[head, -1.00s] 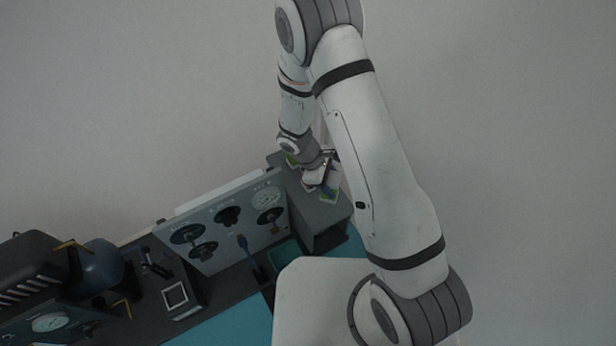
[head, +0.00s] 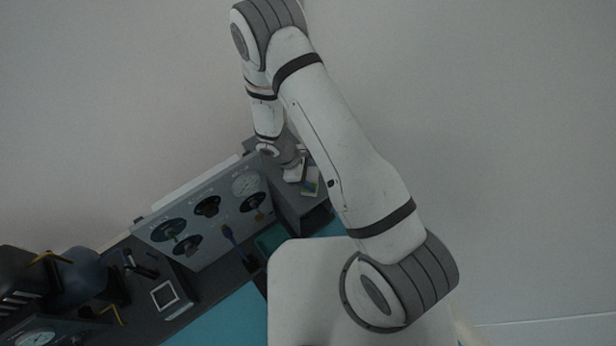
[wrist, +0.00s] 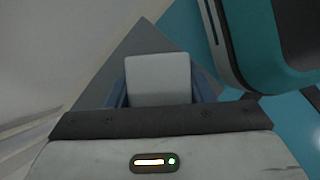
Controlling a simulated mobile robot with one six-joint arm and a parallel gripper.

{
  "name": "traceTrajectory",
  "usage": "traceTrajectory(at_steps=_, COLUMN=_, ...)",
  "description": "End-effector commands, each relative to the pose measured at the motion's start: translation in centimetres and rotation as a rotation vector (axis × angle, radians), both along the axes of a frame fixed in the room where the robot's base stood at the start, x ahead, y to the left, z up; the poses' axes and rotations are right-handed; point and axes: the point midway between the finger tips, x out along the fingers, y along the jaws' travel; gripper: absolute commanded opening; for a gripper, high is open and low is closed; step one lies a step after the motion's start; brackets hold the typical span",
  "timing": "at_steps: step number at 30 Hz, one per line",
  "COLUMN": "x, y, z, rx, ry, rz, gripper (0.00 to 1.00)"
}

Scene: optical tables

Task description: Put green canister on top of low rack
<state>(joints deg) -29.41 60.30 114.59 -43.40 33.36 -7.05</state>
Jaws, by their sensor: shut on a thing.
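My gripper (wrist: 160,92) is shut on a pale grey block-like thing (wrist: 158,78), with a blue finger on each side in the wrist view. No green shows on this held thing, so I cannot tell whether it is the green canister. In the head view my gripper (head: 294,168) is over the top of a dark grey rack or box (head: 290,205) at the right end of the bench. I cannot tell whether the held thing touches the grey surface.
A grey panel with gauges and knobs (head: 215,190) stands left of the rack. A teal bin (head: 272,238) is in front of it. A teal, dark-edged thing (wrist: 250,50) is close at upper right in the wrist view. Dark equipment (head: 80,280) fills the bench's left.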

Motion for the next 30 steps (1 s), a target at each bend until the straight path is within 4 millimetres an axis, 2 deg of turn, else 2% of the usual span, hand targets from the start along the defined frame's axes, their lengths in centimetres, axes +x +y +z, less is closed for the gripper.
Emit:
traceTrajectory(at_steps=3, x=0.0, y=0.0, z=-0.5, rx=0.000, ry=0.000, rz=0.000, gripper=0.19)
traceTrajectory(at_steps=4, x=0.0, y=0.0, z=-0.3, rx=0.000, ry=0.000, rz=0.000, gripper=0.50)
traceTrajectory(at_steps=11, x=0.0, y=0.0, z=-0.3, rx=0.000, ry=0.000, rz=0.001, gripper=0.68)
traceTrajectory(at_steps=18, x=0.0, y=0.1, z=-0.2, rx=0.000, ry=0.000, rz=0.001, gripper=0.69)
traceTrajectory(at_steps=22, x=0.1, y=0.3, z=0.6, rx=0.001, ry=-0.001, rz=0.002, gripper=0.69)
traceTrajectory(at_steps=30, x=0.6, y=3.0, z=5.4, rx=0.002, ry=-0.004, rz=0.002, gripper=0.69)
